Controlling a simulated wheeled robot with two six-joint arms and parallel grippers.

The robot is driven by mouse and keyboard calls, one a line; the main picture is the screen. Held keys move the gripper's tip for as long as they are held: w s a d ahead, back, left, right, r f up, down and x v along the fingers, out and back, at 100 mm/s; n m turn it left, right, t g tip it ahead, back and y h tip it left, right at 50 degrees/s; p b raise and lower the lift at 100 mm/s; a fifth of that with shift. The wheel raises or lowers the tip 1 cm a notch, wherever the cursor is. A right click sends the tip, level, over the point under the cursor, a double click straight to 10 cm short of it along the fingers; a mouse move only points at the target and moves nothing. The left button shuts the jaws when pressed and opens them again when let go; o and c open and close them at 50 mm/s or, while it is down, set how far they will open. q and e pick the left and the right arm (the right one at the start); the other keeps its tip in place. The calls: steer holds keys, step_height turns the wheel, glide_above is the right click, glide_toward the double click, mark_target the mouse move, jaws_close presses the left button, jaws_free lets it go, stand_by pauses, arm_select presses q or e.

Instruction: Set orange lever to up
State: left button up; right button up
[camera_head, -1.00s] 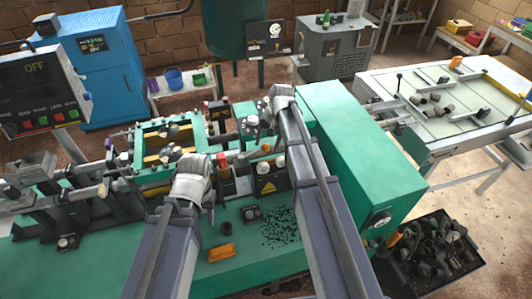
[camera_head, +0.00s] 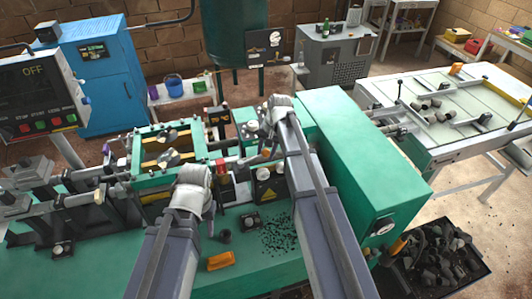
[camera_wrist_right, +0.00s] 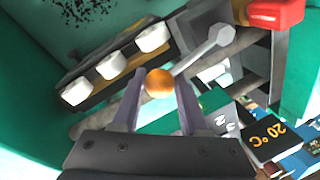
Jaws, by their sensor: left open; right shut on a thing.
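The orange lever shows in the right wrist view as a round orange knob (camera_wrist_right: 158,83) on a grey rod slanting to the upper right. The knob sits between the fingers of my right gripper (camera_wrist_right: 155,98), which is shut on it. In the head view the knob is a small orange spot (camera_head: 266,152) just below my right gripper (camera_head: 268,138), beside the green machine housing. My left gripper (camera_head: 193,172) is open over the machine's middle, left of the lever; its fingers are mostly hidden by its wrist.
White knobs (camera_wrist_right: 110,92) on a dark panel lie close to the right gripper. A large green box (camera_head: 360,165) stands right of my right arm. An orange piece (camera_head: 221,260) lies on the green surface.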

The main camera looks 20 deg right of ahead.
jaws_close()
stand_by(0.8)
